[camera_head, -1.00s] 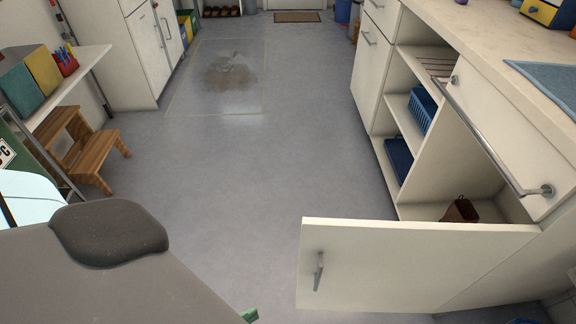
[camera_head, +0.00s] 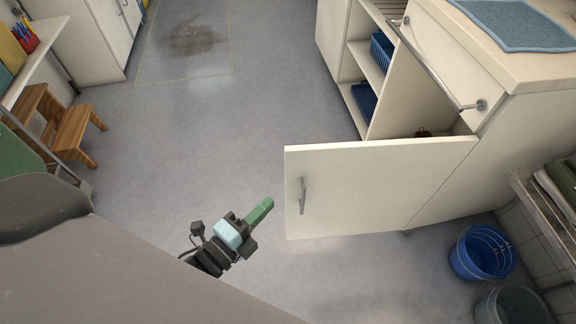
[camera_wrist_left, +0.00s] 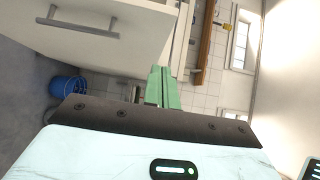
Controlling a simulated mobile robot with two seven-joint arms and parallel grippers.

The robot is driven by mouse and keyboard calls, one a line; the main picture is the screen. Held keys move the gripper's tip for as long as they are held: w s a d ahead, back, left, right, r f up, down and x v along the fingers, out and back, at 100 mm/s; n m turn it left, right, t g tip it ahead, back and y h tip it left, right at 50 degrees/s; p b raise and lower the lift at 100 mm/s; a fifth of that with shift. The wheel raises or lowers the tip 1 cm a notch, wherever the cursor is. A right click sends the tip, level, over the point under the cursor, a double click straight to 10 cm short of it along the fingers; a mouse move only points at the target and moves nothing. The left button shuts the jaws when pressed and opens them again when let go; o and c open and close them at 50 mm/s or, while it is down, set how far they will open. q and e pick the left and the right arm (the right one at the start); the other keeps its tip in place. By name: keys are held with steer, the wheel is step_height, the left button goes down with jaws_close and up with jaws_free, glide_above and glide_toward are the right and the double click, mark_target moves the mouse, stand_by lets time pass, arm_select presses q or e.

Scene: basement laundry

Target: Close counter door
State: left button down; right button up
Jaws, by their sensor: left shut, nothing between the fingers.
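The counter door (camera_head: 375,185) stands wide open, swung out from the counter (camera_head: 440,110) at the right, with its handle (camera_head: 302,196) near its free left edge. My left gripper (camera_head: 268,203) has green fingers, shut and empty, just left of the door's free edge in the head view, apart from the handle. In the left wrist view the green fingers (camera_wrist_left: 162,88) are together, and the door (camera_wrist_left: 120,35) with its handle (camera_wrist_left: 78,26) shows at the upper left. The cabinet inside is partly hidden by the door. My right gripper is not in view.
A blue bucket (camera_head: 482,252) and a dark bin (camera_head: 512,305) stand on the floor right of the door. A wooden step stool (camera_head: 62,125) is at the left. A metal rail (camera_head: 440,68) runs along the counter front. The middle floor is clear.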

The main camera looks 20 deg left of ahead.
arm_select(q)
glide_toward(300, 156)
steer(key=w+d, duration=0.2)
steer(key=d, duration=0.2)
steer(key=w+a, duration=0.1)
steer(key=w, duration=0.1)
steer(key=shift+w+a, duration=0.35)
steer(key=shift+w, duration=0.05)
steer(key=shift+w+a, duration=0.25)
steer(key=shift+w, duration=0.2)
